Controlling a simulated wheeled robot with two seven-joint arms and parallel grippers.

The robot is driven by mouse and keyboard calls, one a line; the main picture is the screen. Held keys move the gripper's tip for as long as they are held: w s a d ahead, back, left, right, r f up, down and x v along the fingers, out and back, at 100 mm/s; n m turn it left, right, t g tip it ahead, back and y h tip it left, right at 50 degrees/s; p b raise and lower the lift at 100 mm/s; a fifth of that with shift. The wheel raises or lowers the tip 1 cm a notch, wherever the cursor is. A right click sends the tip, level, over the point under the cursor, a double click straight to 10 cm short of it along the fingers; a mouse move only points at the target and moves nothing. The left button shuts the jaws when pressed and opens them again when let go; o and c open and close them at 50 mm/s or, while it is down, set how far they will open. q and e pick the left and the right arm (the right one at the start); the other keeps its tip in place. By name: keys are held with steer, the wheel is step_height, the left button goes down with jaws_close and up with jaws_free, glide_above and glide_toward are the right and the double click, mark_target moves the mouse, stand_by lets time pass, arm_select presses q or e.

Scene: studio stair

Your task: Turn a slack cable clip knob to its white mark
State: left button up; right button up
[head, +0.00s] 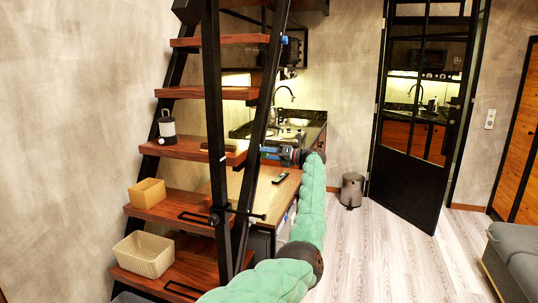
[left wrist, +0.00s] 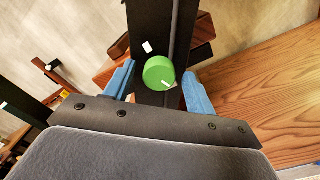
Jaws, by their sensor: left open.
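A round green knob (left wrist: 158,71) sits on a black upright post (left wrist: 150,20) in the left wrist view. A small white mark (left wrist: 147,47) is on the post, up and left of the knob. A short pale line shows at the knob's lower right edge, away from that mark. A thin dark cable (left wrist: 175,30) runs along the post beside the knob. My left gripper (left wrist: 159,88) is open, its blue fingers on either side of the knob with gaps. My left gripper (head: 284,153) also shows by the stair in the head view, where I cannot make out the knob. My right gripper is out of view.
The stair's wooden treads (head: 207,93) hold a lantern (head: 167,127), a tan box (head: 148,193) and a cream basket (head: 144,254). A desk (head: 266,197) with a remote (head: 280,178) stands behind the stair. A bin (head: 352,190) stands on open floor (head: 400,250).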

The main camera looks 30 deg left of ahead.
arm_select(q)
steer(key=c, duration=1)
steer(key=shift+o, duration=0.2)
